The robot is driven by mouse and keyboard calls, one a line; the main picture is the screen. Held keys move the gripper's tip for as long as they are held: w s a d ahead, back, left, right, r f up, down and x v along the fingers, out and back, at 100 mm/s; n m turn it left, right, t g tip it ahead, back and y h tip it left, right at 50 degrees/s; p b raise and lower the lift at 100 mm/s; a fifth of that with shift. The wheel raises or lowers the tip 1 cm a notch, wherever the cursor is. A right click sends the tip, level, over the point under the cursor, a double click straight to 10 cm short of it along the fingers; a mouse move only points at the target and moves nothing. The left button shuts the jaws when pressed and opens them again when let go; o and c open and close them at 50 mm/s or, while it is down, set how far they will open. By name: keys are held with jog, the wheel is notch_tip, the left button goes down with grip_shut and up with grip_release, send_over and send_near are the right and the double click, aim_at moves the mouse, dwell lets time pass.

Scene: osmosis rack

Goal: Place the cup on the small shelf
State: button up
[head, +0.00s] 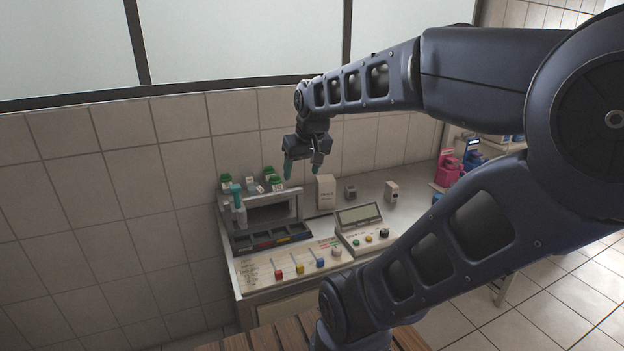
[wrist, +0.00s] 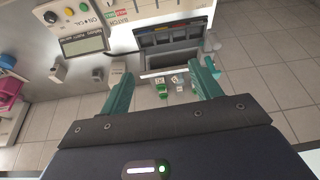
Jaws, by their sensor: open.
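My gripper (head: 302,171) is open and empty, pointing down above the back of the counter. In the wrist view its two teal fingers (wrist: 162,68) are spread apart. Small white containers with green lids (head: 277,182) stand on the top ledge of a grey rack (head: 296,207), to the left of and below my gripper. Some show between my fingers in the wrist view (wrist: 162,90), apart from them. I cannot tell which of these, if any, is the cup. The raised ledge may be the small shelf; this is unclear.
A panel with coloured knobs (head: 299,269) and a display box (head: 358,216) stand in front. A white box (head: 326,192) and smaller blocks (head: 392,190) stand on the counter to the right. A teal-topped fixture (head: 238,205) rises at the rack's left. The tiled wall is close behind.

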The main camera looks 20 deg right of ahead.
jog(key=shift+m, duration=0.4)
jog(key=s, duration=0.3)
jog(key=s+f, duration=0.1)
jog(key=s, duration=0.1)
jog(key=shift+d, duration=0.35)
dwell(1.3)
jog(key=o, duration=0.6)
jog(key=shift+w, duration=0.25)
jog(key=shift+o, duration=1.1)
jog(key=w+r+t, duration=0.1)
jog(key=w+t, duration=0.1)
jog(key=w, duration=1.2)
jog(key=shift+w, duration=0.3)
jog(key=w+d+f+t, duration=0.1)
jog(key=w+f, duration=0.3)
jog(key=w, duration=0.6)
jog(key=w+d+f+t, duration=0.1)
jog(key=w+f, duration=0.3)
jog(key=w, duration=0.6)
jog(key=shift+d, duration=0.25)
